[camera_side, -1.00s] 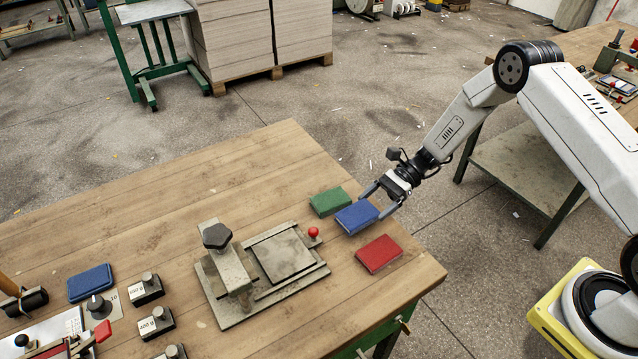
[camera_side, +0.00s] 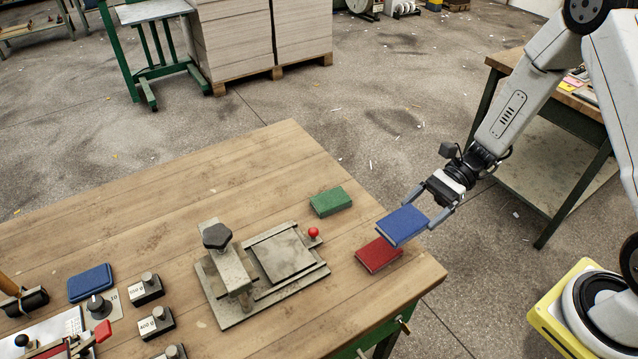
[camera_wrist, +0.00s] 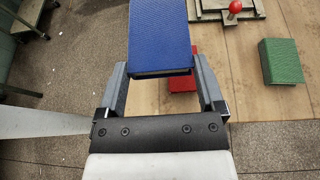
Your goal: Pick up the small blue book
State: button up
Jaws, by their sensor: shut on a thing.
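The small blue book (camera_side: 402,226) is in my gripper (camera_side: 430,208), held in the air above the table near its right edge. In the side view it partly covers the red book (camera_side: 379,257) lying on the table. In the wrist view the blue book (camera_wrist: 160,35) sits between the two fingers of my gripper (camera_wrist: 162,80), at the top middle. The fingers are shut on its sides. The red book (camera_wrist: 184,84) shows below and behind it there.
A green book (camera_side: 330,202) lies on the wooden table (camera_side: 160,195). A metal fixture (camera_side: 262,270) with a red knob stands left of the books. A blue pad (camera_side: 90,283) and several labelled weights (camera_side: 146,289) lie farther left.

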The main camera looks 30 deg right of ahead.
jog(key=shift+s+r, duration=0.25)
jog(key=shift+s, duration=0.25)
jog(key=shift+s+r, duration=0.2)
jog(key=shift+s, duration=0.25)
jog(key=shift+w, duration=0.1)
jog(key=shift+w+a+f, duration=0.25)
jog(key=shift+w+a, duration=0.05)
jog(key=shift+w, duration=0.25)
send_over(306, 244)
notch_tip(306, 244, down, 5)
jog(key=shift+r, duration=0.1)
jog(key=shift+f, duration=0.25)
jog(key=shift+f, duration=1.9)
